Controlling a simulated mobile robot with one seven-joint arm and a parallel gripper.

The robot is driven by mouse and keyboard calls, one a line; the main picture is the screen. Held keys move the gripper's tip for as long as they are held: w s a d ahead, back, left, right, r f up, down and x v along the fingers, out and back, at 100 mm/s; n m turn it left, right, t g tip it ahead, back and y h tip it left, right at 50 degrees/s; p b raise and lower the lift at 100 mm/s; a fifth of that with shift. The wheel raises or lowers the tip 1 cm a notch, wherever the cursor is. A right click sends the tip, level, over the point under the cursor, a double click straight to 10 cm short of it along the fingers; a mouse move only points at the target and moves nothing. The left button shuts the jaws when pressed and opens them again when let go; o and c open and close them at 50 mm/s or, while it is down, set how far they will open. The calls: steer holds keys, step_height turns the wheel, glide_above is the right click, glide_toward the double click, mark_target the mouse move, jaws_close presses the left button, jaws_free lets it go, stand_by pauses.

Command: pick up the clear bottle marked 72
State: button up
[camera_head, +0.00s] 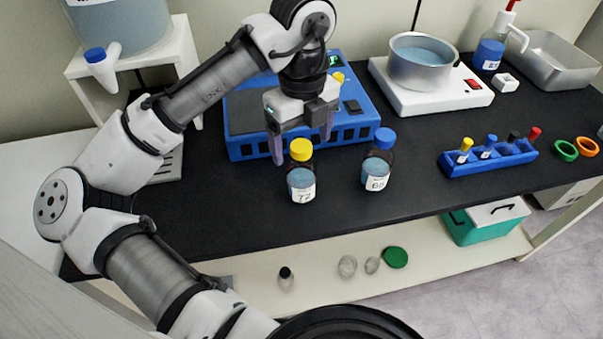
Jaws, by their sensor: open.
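The bottle (301,178) with a yellow cap stands upright on the black bench top. It looks see-through and holds blue liquid; its white label seems to read 72, though the small digits are hard to tell. My gripper (302,149) is open and empty and points down. In the picture its two fingers lie to either side of the yellow cap. I cannot tell whether they are level with the cap or behind it, and no contact shows.
A similar blue-capped bottle (376,165), seemingly marked 68, stands close to the right. A blue device (246,147) lies behind. A blue tube rack (490,160) and a white hot plate (445,98) with a metal pot (421,70) stand further right. Bench in front is clear.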

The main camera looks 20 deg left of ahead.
mark_target(301, 158)
steer(key=shift+w+a+f+p, duration=0.1)
steer(key=shift+f+p, duration=0.1)
steer(key=shift+f, duration=1.3)
steer(key=shift+w+a+f+p, duration=0.1)
steer(key=shift+f+p, duration=0.05)
steer(key=shift+f, duration=1.3)
steer(key=c, duration=1.5)
steer(key=shift+r, duration=0.1)
